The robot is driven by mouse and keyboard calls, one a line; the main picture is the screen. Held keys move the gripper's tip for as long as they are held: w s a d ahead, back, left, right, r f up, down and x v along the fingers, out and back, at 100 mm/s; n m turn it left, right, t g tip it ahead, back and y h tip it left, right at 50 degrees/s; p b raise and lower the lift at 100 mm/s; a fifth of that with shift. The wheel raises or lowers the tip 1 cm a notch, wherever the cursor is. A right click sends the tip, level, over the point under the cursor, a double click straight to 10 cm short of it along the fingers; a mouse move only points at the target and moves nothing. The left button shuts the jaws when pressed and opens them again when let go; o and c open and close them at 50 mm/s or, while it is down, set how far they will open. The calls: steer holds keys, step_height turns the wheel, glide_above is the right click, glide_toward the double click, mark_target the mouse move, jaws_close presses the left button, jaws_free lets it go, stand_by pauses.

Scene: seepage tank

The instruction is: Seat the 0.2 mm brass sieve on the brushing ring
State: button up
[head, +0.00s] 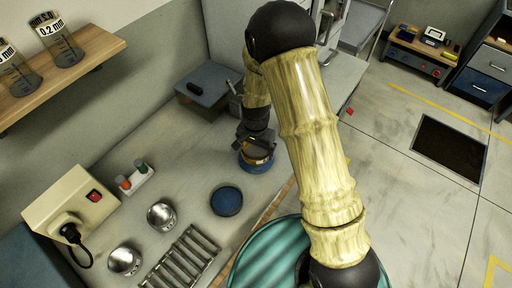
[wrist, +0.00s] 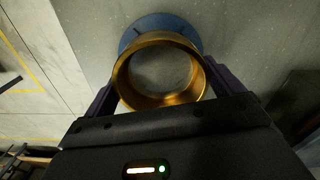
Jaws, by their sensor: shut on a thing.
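My gripper (head: 257,138) is shut on a brass sieve (head: 256,152), one finger on each side of it. In the wrist view the sieve (wrist: 120,78) is an open gold ring between the fingers. A blue round base (head: 258,167) lies directly below the sieve on the bench and looks like the brushing ring. In the wrist view its blue rim (wrist: 160,22) shows beyond the sieve, which covers most of it. I cannot tell whether the sieve touches the base or hangs just above it.
A dark blue disc (head: 226,201) lies nearby on the bench. Two shiny metal bowls (head: 160,215), a slotted metal rack (head: 182,258) and a beige box with a red switch (head: 72,205) stand to the left. A dark grey case (head: 206,85) sits behind. Labelled jars (head: 62,48) stand on a shelf.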

mark_target(256, 152)
steer(key=shift+f+b, duration=0.6)
steer(key=shift+f, duration=0.35)
steer(key=o, duration=0.7)
steer(key=shift+o, duration=0.2)
step_height(256, 152, up, 17)
steer(key=b, duration=0.1)
steer(key=shift+r, duration=0.15)
steer(key=s+d+n+t, duration=0.2)
steer(key=s+d+n, duration=0.3)
steer(key=s+d, duration=0.7)
steer(key=shift+d+r+t, duration=0.3)
steer(key=shift+d+r, duration=0.1)
steer(key=shift+d, duration=0.45)
